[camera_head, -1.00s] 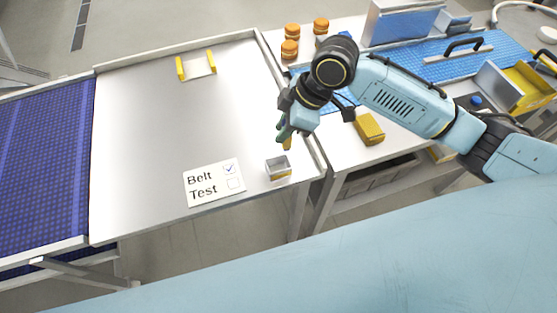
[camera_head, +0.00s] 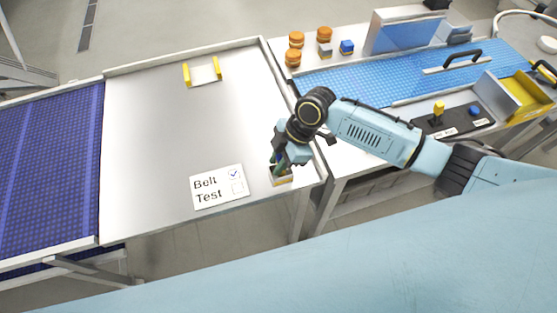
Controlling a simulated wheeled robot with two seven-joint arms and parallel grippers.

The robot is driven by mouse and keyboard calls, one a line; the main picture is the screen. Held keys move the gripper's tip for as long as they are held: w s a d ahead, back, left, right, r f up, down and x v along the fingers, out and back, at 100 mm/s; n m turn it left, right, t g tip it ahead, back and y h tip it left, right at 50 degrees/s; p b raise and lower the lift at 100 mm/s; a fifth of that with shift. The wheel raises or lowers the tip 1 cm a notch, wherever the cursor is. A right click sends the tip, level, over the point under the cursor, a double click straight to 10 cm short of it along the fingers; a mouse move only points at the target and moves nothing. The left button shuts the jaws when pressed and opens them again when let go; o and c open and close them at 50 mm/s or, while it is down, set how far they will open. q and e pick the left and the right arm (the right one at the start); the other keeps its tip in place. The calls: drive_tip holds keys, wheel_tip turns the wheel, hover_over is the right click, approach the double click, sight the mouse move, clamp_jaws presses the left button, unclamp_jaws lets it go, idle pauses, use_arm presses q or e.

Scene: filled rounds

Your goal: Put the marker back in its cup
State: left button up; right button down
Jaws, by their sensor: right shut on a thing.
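The small metal cup with a yellow lower part (camera_head: 284,181) stands near the front right corner of the steel table. My right gripper (camera_head: 278,168) points down right at the cup, its fingertips at or inside the cup's mouth. It is shut on the marker, which is mostly hidden by the fingers and the cup wall. I cannot tell how deep the marker sits or whether it touches the bottom. My left gripper is not in view.
A white card reading Belt and Test (camera_head: 218,187), with Belt ticked, lies left of the cup. A yellow-ended holder (camera_head: 204,74) sits at the back. A blue belt (camera_head: 45,165) adjoins on the left. The table's middle is clear.

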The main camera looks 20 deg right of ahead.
drive_tip(key=shift+f, duration=0.3)
drive_tip(key=shift+f, duration=0.2)
drive_tip(key=c, duration=1.3)
unclamp_jaws()
drive_tip(key=shift+o, duration=0.2)
drive_tip(key=shift+r, duration=0.15)
drive_tip(key=shift+d+r, duration=0.15)
drive_tip(key=shift+r, duration=0.2)
drive_tip(key=v, duration=1.1)
drive_tip(key=shift+r, duration=0.2)
